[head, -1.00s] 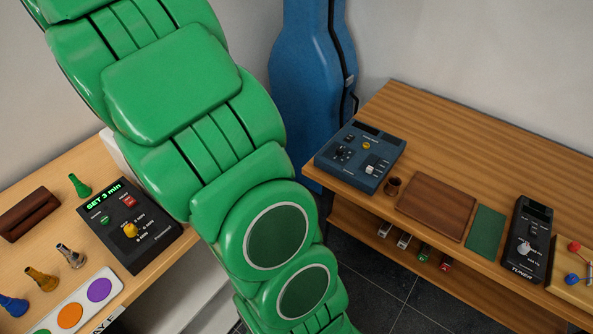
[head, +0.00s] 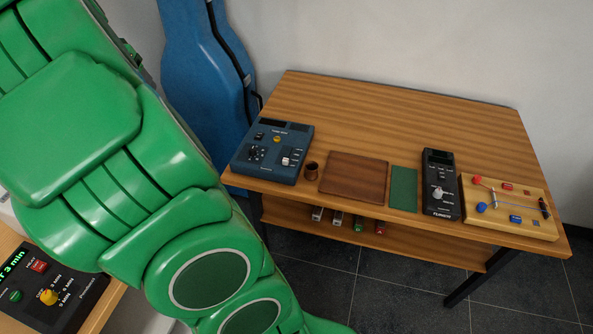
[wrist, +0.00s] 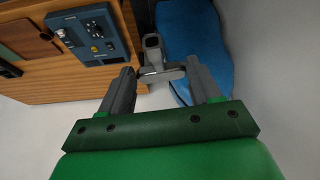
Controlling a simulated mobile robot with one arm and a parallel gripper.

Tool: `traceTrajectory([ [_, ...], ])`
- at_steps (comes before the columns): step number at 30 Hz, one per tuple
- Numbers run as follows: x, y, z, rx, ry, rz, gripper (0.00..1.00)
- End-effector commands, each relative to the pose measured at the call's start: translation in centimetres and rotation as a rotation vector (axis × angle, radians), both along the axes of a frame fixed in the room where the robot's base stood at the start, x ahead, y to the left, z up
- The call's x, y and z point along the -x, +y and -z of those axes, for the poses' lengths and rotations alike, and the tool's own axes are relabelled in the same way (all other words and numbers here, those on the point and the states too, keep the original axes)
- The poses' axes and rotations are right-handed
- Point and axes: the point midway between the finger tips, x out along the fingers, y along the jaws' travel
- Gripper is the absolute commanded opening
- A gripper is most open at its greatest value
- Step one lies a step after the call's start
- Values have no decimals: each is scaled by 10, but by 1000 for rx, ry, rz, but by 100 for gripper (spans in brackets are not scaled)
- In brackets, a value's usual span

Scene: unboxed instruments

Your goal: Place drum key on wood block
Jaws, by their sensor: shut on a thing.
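My gripper (wrist: 160,72) is shut on the drum key (wrist: 153,52), a grey metal T-shaped piece whose crossbar spans between the fingertips in the wrist view. The key is held in the air, apart from the table; my arm hides the gripper in the head view. A flat brown wooden slab (head: 353,178) lies near the front edge of the right table, and part of it shows at the upper left of the wrist view (wrist: 25,40). I cannot tell for sure that this slab is the wood block.

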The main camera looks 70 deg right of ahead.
Motion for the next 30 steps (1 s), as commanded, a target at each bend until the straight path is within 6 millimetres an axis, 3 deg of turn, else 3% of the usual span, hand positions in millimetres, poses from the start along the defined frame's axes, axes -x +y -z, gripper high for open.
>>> traceTrajectory([
  [6, 57, -35, 1, 1, 2, 178, 28],
  [15, 135, -69, 1, 5, 3, 417, 28],
  [30, 269, -97, 2, 8, 5, 820, 28],
])
